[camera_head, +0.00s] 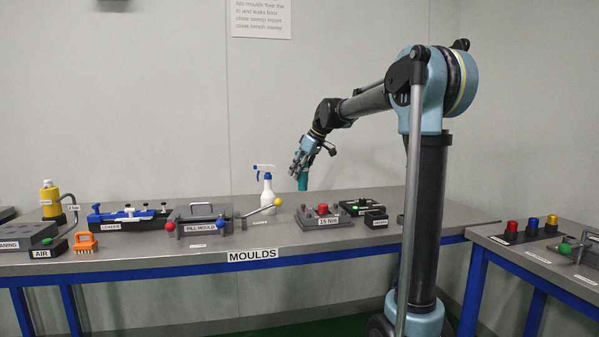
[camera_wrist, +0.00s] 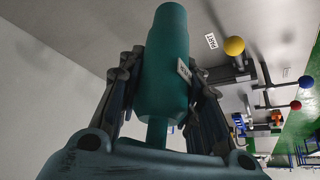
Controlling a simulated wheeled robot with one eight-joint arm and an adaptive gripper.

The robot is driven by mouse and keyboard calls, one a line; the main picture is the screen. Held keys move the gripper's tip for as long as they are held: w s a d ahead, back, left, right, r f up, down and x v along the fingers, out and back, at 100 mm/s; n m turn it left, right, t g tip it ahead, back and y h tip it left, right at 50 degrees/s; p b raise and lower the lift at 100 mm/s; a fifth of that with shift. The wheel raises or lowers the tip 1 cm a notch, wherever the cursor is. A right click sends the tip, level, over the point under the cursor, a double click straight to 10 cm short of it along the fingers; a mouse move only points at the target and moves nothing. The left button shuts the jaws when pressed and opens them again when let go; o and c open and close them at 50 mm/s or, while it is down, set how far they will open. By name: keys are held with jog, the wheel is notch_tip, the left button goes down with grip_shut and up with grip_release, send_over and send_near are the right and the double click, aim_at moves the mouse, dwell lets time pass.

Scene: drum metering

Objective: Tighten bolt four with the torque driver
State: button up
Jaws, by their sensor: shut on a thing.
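My gripper (camera_head: 302,164) is shut on a teal torque driver (camera_head: 303,181) and holds it above the back of the bench. In the wrist view the driver (camera_wrist: 166,75) lies between the fingers of my gripper (camera_wrist: 165,100), with a small white label on its side. A grey plate marked 15 Nm (camera_head: 345,219) sits on the bench below and to the right of the driver. It carries a red part (camera_head: 323,209) and several small dark parts. Which of them is bolt four I cannot tell. The driver is apart from the plate.
A white spray bottle (camera_head: 267,194) stands left of the driver. The pill mould (camera_head: 180,215) has a lever with a yellow ball (camera_head: 278,202).

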aim_at(300, 188)
jog(key=shift+w+d+f, duration=0.1)
jog(key=shift+w+f, duration=0.1)
jog(key=shift+f, duration=2.65)
jog(key=shift+s+f, duration=0.1)
jog(key=shift+f, duration=0.8)
dwell(1.8)
jog(key=shift+r, duration=0.15)
jog(key=shift+r, duration=2.35)
jog(key=shift+s, duration=0.1)
